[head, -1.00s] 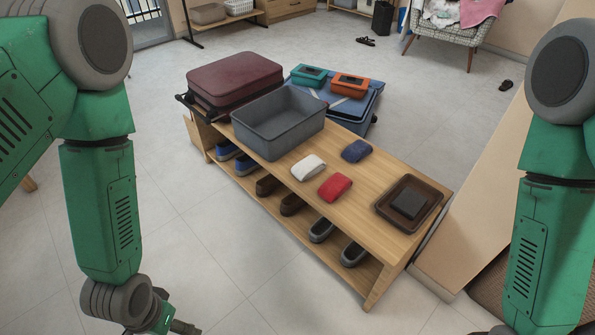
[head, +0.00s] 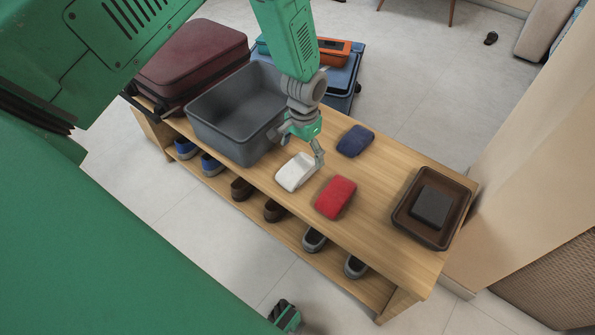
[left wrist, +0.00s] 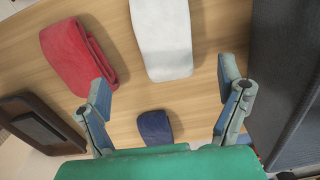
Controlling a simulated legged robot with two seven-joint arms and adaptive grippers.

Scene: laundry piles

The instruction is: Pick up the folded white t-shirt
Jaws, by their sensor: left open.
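The folded white t-shirt (head: 293,173) lies on the wooden bench top, between the grey bin and a folded red cloth. It also shows at the top middle of the left wrist view (left wrist: 162,38). My left gripper (head: 299,150) is open and empty, above the bench at the shirt's far end. One finger hides part of the shirt's right edge in the head view. In the left wrist view the fingers (left wrist: 166,73) are spread wide, with the shirt's near end between the tips. A green and dark part at the bottom edge may be my right gripper (head: 286,317); its jaws are unclear.
The red cloth (head: 335,197) lies close right of the shirt, a blue one (head: 355,140) behind. The grey bin (head: 225,145) stands left; a brown tray (head: 404,212) with a dark block is right. Suitcases (head: 190,65) stand behind; shoes sit on the lower shelf.

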